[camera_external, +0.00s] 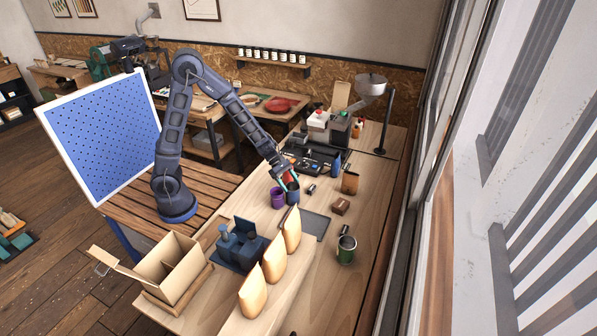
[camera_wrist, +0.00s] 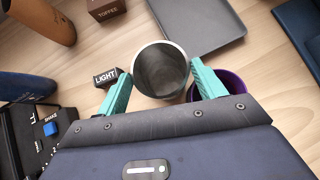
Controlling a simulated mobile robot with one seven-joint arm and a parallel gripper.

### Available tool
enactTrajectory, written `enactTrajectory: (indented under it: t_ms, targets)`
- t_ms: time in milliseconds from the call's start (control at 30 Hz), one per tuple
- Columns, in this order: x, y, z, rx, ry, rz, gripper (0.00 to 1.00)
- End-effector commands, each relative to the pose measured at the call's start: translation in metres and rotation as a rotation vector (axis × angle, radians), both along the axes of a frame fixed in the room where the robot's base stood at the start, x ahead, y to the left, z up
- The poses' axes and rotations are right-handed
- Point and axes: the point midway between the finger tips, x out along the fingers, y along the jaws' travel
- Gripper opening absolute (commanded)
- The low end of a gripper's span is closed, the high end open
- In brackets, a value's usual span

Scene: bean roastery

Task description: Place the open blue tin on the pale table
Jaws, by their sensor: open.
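A dark blue open tin (camera_external: 293,197) stands upright on the pale wooden table (camera_external: 322,290). In the wrist view I look down into the tin's (camera_wrist: 150,72) grey, seemingly empty inside, with its round metal rim facing me. My gripper (camera_external: 288,182) is over the tin, pointing down. In the wrist view its teal fingers (camera_wrist: 161,80) are open, one on each side of the tin; I cannot tell whether they touch it. A purple tin (camera_external: 277,198) stands close beside it, partly behind the right finger in the wrist view (camera_wrist: 235,82).
Paper bags (camera_external: 273,260) stand in front. A dark console (camera_wrist: 45,130) is near the left finger.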

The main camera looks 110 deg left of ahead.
Motion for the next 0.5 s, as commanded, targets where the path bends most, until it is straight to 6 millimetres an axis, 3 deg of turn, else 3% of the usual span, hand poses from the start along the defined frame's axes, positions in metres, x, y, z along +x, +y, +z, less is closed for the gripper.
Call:
enactTrajectory:
  t_ms: [500]
  targets:
    - [0.035,-0.009,-0.036,-0.001,0.0,-0.001,0.69]
